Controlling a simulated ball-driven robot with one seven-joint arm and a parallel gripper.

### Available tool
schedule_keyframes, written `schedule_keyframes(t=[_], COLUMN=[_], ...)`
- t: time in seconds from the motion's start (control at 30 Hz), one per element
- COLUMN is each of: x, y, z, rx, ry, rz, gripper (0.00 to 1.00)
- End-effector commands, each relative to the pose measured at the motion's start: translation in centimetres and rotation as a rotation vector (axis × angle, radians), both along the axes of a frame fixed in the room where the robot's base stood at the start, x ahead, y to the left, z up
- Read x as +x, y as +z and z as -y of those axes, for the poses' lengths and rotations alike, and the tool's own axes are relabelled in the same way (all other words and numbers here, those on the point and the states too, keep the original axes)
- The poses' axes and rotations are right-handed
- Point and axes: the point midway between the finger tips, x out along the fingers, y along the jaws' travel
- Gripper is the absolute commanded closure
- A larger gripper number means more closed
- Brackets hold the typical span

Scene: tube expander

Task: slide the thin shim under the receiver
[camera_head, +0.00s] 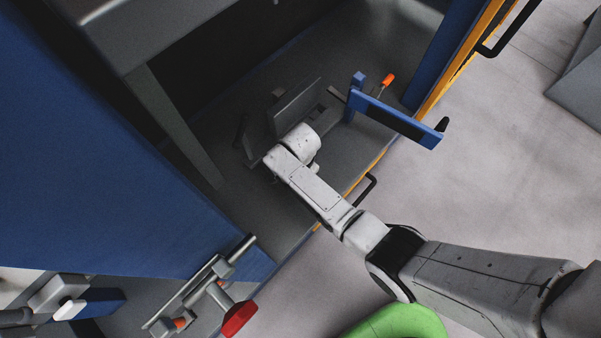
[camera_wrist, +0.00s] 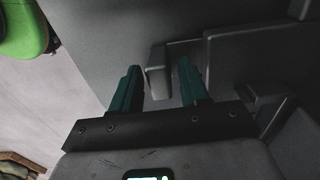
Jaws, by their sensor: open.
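My gripper (camera_wrist: 160,65) is open, with its two green fingers apart in the wrist view. A small grey upright block (camera_wrist: 157,72) shows between and just beyond the fingertips; I cannot tell whether they touch it. A flat grey plate (camera_wrist: 260,55) extends to the right of it. In the head view my arm reaches onto the dark work surface and hides my gripper. A tilted grey plate (camera_head: 297,104) stands just beyond the wrist. I cannot tell for sure which grey part is the thin shim and which is the receiver.
A blue bracket arm (camera_head: 395,118) stands right of my wrist, close to an orange-tipped tool (camera_head: 388,80). A grey post (camera_head: 170,120) and a large blue panel (camera_head: 90,150) are to the left. A red knob (camera_head: 239,318) sits front left. A green rounded object (camera_wrist: 22,28) shows in the wrist view.

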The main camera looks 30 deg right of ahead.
Motion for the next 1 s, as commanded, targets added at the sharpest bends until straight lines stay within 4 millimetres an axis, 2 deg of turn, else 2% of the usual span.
schedule_keyframes(t=[1.0], x=[0.0], y=[2.8], z=[0.0], rx=[0.000], ry=[0.000], rz=[0.001], gripper=[0.55])
